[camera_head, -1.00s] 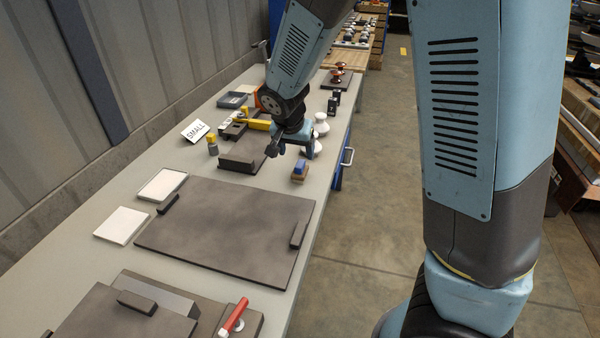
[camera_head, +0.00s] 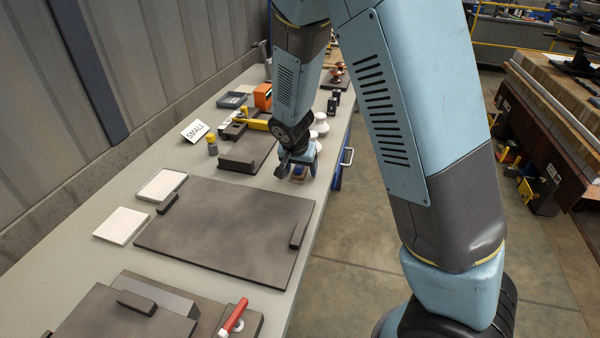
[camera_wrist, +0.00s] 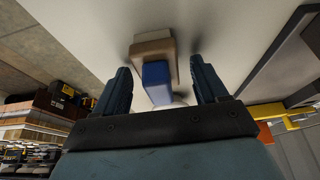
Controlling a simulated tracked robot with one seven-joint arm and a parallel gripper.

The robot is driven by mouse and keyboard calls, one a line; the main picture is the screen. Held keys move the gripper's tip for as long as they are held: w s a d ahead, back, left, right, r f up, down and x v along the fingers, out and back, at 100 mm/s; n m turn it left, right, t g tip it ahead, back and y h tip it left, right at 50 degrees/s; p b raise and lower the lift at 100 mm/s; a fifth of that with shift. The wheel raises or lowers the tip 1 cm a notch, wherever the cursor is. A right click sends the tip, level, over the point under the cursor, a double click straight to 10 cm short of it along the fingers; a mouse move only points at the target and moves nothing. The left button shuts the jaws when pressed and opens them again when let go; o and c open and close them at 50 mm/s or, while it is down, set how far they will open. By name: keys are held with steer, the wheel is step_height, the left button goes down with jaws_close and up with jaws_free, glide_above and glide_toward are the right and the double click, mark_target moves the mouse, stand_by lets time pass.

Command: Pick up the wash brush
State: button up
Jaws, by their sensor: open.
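The wash brush (camera_wrist: 153,48) has a tan block and a blue part (camera_wrist: 157,82), and it stands on the grey bench top. In the wrist view it lies between my two open fingers, with space on both sides. My gripper (camera_wrist: 162,84) is open and empty. In the head view my gripper (camera_head: 297,168) is low over the bench near its right edge. There it covers much of the brush (camera_head: 299,179), whose lower part shows under the fingers. Contact between fingers and brush cannot be told.
A dark flat plate (camera_head: 225,225) with raised end blocks lies in front of the brush. The SMALL sign (camera_head: 195,131) and a yellow-capped bottle (camera_head: 211,144) are farther left.

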steer(key=c, duration=1.1)
steer(key=shift+r, duration=0.3)
step_height(320, 180, up, 2)
steer(key=shift+s+d+r, duration=0.4)
steer(key=shift+s+r, duration=1.3)
steer(key=shift+s, duration=0.6)
steer(key=shift+s+d+r, duration=0.4)
steer(key=shift+s+r, duration=1.35)
steer(key=shift+s, duration=0.55)
steer(key=shift+s+d+r, duration=0.4)
steer(key=shift+s+r, duration=1.3)
steer(key=shift+s, duration=0.6)
